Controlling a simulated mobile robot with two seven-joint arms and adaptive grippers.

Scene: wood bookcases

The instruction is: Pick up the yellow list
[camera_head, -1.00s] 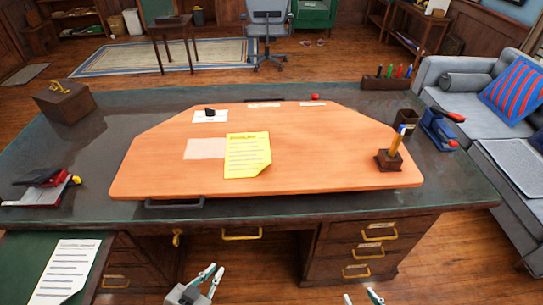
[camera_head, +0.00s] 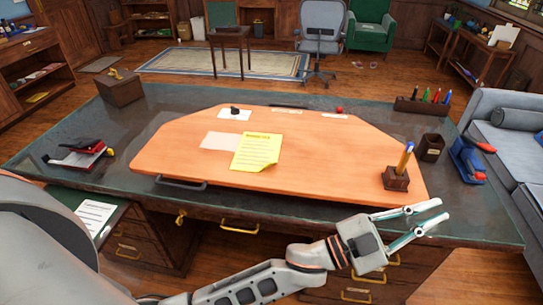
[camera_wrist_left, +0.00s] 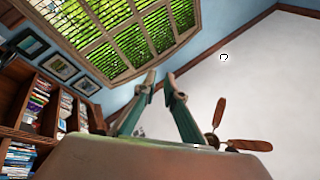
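The yellow list (camera_head: 256,151) lies flat on the orange desk board (camera_head: 330,170), near its middle, on the right edge of a pale blank sheet (camera_head: 219,141). My left gripper (camera_head: 438,219) reaches across the front of the desk to the lower right, beyond the board's near right corner. Its two fingers are apart with nothing between them. It is well away from the list. In the left wrist view the fingers (camera_wrist_left: 158,76) point up toward a window and ceiling, and the list is out of sight. My right gripper is not in view.
A pen stand (camera_head: 397,175) stands on the board's right end, near my left gripper. A dark cup (camera_head: 430,147), a blue stapler-like object (camera_head: 467,158) and a pen rack (camera_head: 422,107) are farther right. A wooden box (camera_head: 120,88) is at the back left.

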